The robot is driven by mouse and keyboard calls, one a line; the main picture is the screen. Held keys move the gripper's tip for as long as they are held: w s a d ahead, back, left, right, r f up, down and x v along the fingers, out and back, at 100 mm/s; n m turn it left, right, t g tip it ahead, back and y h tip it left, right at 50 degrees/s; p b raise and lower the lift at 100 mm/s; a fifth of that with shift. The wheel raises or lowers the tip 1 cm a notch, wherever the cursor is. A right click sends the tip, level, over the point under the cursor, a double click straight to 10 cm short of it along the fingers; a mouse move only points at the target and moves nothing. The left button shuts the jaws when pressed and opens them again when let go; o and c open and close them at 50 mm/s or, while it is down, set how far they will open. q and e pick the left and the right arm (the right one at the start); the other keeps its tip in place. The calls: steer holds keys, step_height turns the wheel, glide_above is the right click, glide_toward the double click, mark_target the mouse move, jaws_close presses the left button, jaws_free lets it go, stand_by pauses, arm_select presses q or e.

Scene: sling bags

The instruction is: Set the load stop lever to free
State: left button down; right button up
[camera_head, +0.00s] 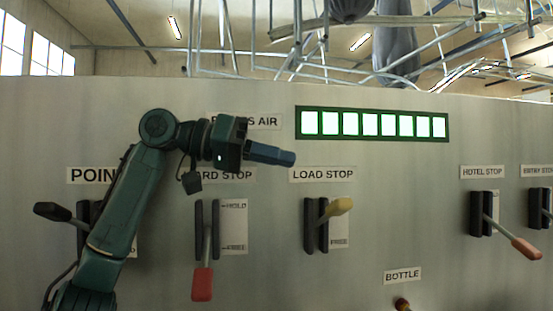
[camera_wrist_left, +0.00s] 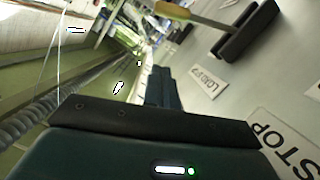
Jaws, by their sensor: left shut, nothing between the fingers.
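The load stop lever (camera_head: 335,208) has a yellow handle and a dark slotted bracket, under the label LOAD STOP (camera_head: 322,174). Its handle sticks out towards me and up to the right, near the top of the bracket. In the left wrist view the yellow lever (camera_wrist_left: 190,14) shows at the top, with its dark bracket (camera_wrist_left: 247,30) at the right. My left gripper (camera_head: 290,158) is shut and empty, up and to the left of the handle, apart from it in the picture. It also shows in the left wrist view (camera_wrist_left: 160,75). My right gripper is not in view.
A red-handled lever (camera_head: 202,282) hangs down at the left, and a black-handled one (camera_head: 52,211) is farther left. An orange-handled hotel stop lever (camera_head: 525,250) is at the right. A row of lit panels (camera_head: 372,123) is above. The panel between load stop and hotel stop is clear.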

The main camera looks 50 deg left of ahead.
arm_select(q)
steer(key=p, duration=0.2)
glide_above(328, 215)
steer(key=a, duration=0.3)
steer(key=f+b, duration=0.1)
steer(key=d+f+b, duration=0.1)
steer(key=f, duration=0.1)
steer(key=s+d+f, duration=0.1)
steer(key=f, duration=0.1)
steer(key=shift+d+b, duration=0.2)
steer(key=shift+b, duration=0.2)
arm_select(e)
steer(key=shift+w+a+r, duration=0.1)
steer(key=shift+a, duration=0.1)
arm_select(q)
steer(key=shift+f, duration=0.15)
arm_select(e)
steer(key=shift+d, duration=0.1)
